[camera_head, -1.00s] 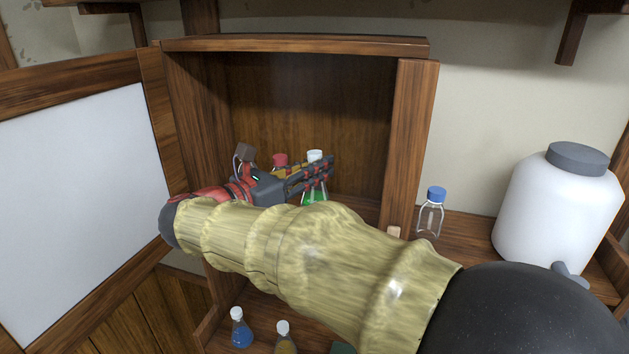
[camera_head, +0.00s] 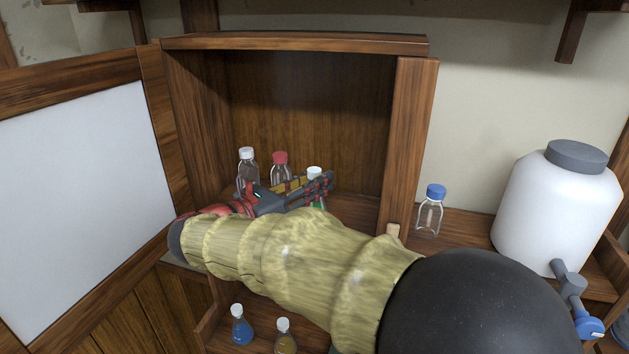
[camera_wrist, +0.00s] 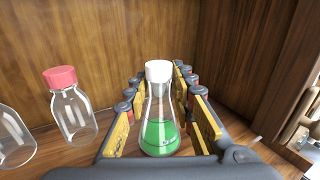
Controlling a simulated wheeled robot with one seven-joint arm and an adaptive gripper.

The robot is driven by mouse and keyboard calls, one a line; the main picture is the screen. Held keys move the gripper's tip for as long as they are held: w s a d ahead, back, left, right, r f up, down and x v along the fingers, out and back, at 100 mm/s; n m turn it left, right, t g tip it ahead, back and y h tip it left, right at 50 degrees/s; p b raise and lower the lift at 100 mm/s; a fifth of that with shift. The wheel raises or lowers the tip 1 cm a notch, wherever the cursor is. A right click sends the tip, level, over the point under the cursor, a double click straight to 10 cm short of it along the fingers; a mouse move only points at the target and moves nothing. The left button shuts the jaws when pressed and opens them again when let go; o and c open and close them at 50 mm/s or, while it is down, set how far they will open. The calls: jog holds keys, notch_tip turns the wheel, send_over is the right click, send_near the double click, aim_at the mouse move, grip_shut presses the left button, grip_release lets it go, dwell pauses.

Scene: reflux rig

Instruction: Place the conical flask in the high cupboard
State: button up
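The conical flask holds green liquid and has a white cap. In the wrist view the flask (camera_wrist: 160,130) is upright between the fingers of my gripper (camera_wrist: 160,100). Narrow gaps show on both sides of it, so the gripper looks open around it. In the head view the flask's cap (camera_head: 314,173) shows above my gripper (camera_head: 305,188), inside the high cupboard (camera_head: 295,43); its body is mostly hidden. I cannot tell for sure whether its base rests on the cupboard floor.
A red-capped bottle (camera_head: 280,158) and a white-capped bottle (camera_head: 246,154) stand left of the flask in the cupboard. The cupboard door (camera_head: 85,190) is open at left. A blue-capped bottle (camera_head: 430,212) and white tank (camera_head: 560,215) stand at right. The cupboard's right side is clear.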

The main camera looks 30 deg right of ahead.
jog(key=shift+o, duration=1.1)
jog(key=shift+r, duration=0.15)
jog(key=b+v, duration=0.1)
jog(key=v, duration=1.1)
jog(key=shift+b, duration=0.4)
jog(key=shift+r, duration=0.1)
